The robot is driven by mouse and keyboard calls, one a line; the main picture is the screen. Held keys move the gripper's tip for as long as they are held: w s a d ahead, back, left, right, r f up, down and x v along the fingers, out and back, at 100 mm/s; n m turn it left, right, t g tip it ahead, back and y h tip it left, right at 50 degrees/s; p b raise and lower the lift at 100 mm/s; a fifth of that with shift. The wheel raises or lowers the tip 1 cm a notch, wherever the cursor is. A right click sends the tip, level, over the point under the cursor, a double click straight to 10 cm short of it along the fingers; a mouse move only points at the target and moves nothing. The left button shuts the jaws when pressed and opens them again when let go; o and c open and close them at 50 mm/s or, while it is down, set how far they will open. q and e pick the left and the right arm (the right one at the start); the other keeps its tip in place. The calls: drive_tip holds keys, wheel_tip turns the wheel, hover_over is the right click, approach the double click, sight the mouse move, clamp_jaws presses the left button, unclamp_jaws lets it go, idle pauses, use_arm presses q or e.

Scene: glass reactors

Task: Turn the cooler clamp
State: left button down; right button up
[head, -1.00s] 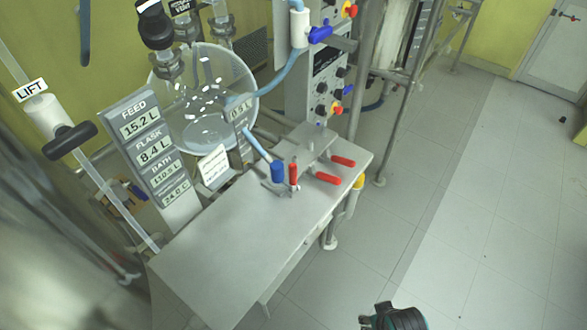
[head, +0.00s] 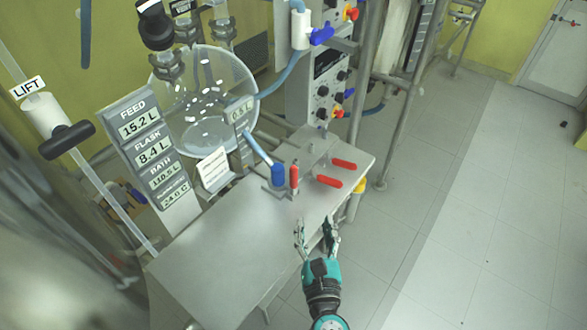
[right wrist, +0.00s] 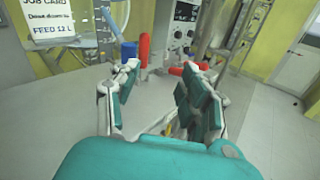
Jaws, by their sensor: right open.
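Clamps with red handles sit at the far right part of the grey table; I cannot tell which is the cooler clamp. One red handle (head: 294,175) stands upright beside a blue-ended hose (head: 278,174). Two more red handles, one farther back (head: 343,163) and one nearer (head: 329,181), lie flat toward the right edge. My right gripper (head: 316,226) is open and empty near the table's right edge, short of the handles. In the right wrist view its fingers (right wrist: 160,76) are spread, with the upright red handle (right wrist: 144,50) beyond, between them. My left gripper is not in view.
The grey table top (head: 215,250) is bare in front. A round glass flask (head: 205,95) and a display panel (head: 150,155) stand behind and left. A control box (head: 325,85) rises behind the clamps. The floor (head: 465,240) is clear to the right.

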sight(294, 173)
drive_tip(key=w+a+n, duration=0.1)
drive_tip(key=w, duration=0.4)
drive_tip(key=w+a+p, duration=0.1)
drive_tip(key=w+a, duration=0.1)
drive_tip(key=w, duration=0.4)
drive_tip(key=w+a+n+y+p, duration=0.1)
drive_tip(key=w, duration=0.5)
drive_tip(key=shift+a+n, duration=0.3)
drive_tip(key=shift+a, duration=0.1)
drive_tip(key=shift+s, duration=0.1)
drive_tip(key=shift+c, duration=0.3)
clamp_jaws()
